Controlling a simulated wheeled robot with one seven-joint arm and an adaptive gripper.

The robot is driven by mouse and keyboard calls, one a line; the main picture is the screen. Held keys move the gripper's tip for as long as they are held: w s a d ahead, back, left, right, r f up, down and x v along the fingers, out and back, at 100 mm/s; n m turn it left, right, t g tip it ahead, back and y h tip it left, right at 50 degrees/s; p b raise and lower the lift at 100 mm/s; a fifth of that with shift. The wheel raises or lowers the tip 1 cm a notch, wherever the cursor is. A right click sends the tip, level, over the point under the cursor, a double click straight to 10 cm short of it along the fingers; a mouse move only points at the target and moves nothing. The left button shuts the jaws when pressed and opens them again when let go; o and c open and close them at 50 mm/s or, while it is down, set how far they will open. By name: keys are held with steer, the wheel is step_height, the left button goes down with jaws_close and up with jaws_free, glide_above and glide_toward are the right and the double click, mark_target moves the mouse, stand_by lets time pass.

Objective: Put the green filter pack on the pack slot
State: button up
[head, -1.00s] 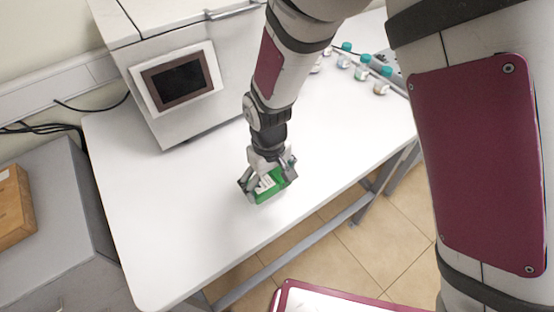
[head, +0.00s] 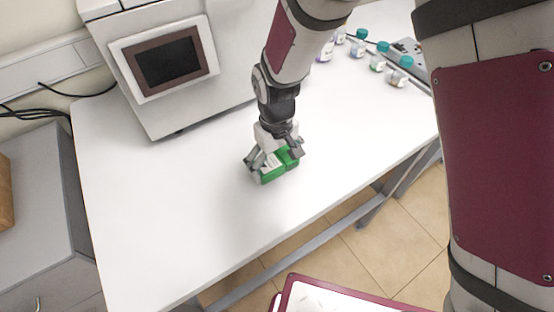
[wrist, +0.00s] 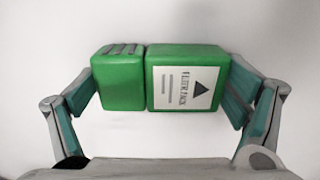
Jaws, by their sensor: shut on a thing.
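The green filter pack (head: 279,168) is between the fingers of my gripper (head: 275,162), at or just above the white table; I cannot tell whether it touches. In the wrist view the green filter pack (wrist: 187,82) is a two-part green block with a white label bearing a black triangle. The fingers of my gripper (wrist: 160,95) press on its left and right ends. The pack slot cannot be made out in either view.
The white table (head: 180,230) is mostly clear around the pack. A grey machine with a dark screen (head: 168,62) stands behind it at left. Several teal-capped bottles (head: 377,58) stand at the back right. A grey cabinet (head: 35,210) is at far left.

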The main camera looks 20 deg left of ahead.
steer(key=o, duration=0.9)
steer(key=shift+f, duration=0.15)
steer(key=shift+o, duration=0.4)
